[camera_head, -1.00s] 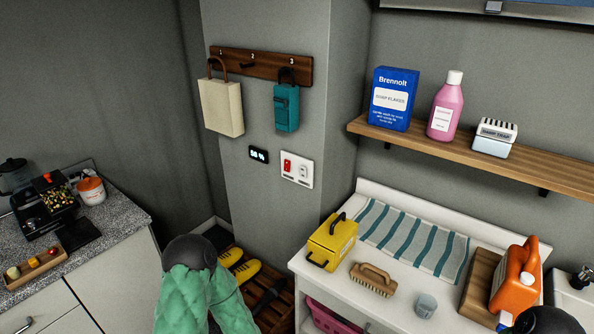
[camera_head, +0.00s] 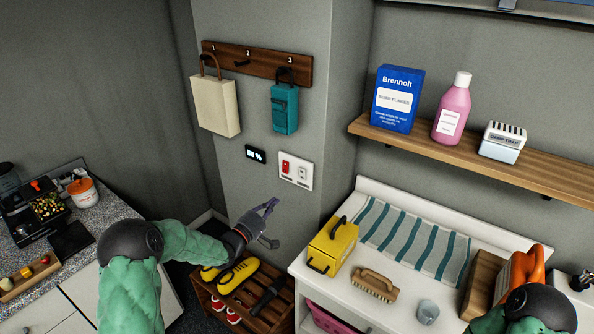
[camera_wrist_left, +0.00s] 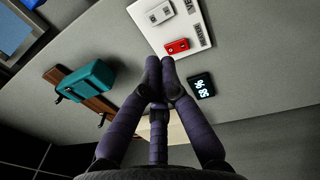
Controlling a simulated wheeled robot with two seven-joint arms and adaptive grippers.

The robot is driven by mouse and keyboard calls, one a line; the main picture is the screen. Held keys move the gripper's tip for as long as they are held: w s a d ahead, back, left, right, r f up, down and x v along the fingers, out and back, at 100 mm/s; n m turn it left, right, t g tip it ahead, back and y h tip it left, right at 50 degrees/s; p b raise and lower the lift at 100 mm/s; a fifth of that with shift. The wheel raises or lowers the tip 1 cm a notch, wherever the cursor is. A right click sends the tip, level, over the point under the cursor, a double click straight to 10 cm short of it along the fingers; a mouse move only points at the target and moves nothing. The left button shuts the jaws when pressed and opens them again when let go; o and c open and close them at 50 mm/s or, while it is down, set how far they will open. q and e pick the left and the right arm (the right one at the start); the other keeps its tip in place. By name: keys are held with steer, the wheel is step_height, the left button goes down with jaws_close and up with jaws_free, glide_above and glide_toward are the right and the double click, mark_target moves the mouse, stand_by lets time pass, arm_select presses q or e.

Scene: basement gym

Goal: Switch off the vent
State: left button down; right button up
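A white switch plate (camera_head: 296,184) is on the grey wall pillar, with a red switch (camera_head: 286,167) on its left and a white switch (camera_head: 303,173) on its right. My left gripper (camera_head: 272,204) is below the plate, apart from it. In the left wrist view its fingertips meet, with nothing between them, and line up just short of the red switch (camera_wrist_left: 177,46). The white switch (camera_wrist_left: 160,13) is farther off.
A small black display (camera_head: 256,154) is left of the plate. A teal bag (camera_head: 285,109) and a cream bag (camera_head: 215,106) hang above. The yellow box (camera_head: 332,243) stands on the white counter right of my left gripper. A shoe rack (camera_head: 244,305) is below.

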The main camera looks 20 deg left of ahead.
mark_target(301, 169)
arm_select(q)
steer(key=shift+w+a+r, duration=0.15)
steer(key=shift+w+r, duration=0.05)
steer(key=shift+r, duration=0.65)
steer(key=b+x, duration=0.1)
steer(key=x, duration=1.2)
steer(key=shift+w+r, duration=0.1)
steer(key=shift+w+d+r, duration=0.1)
steer(key=shift+w+d, duration=0.2)
steer(key=shift+w, duration=0.05)
steer(key=shift+w+d+r, duration=0.1)
steer(key=shift+w+r, duration=0.1)
steer(key=shift+w, duration=0.05)
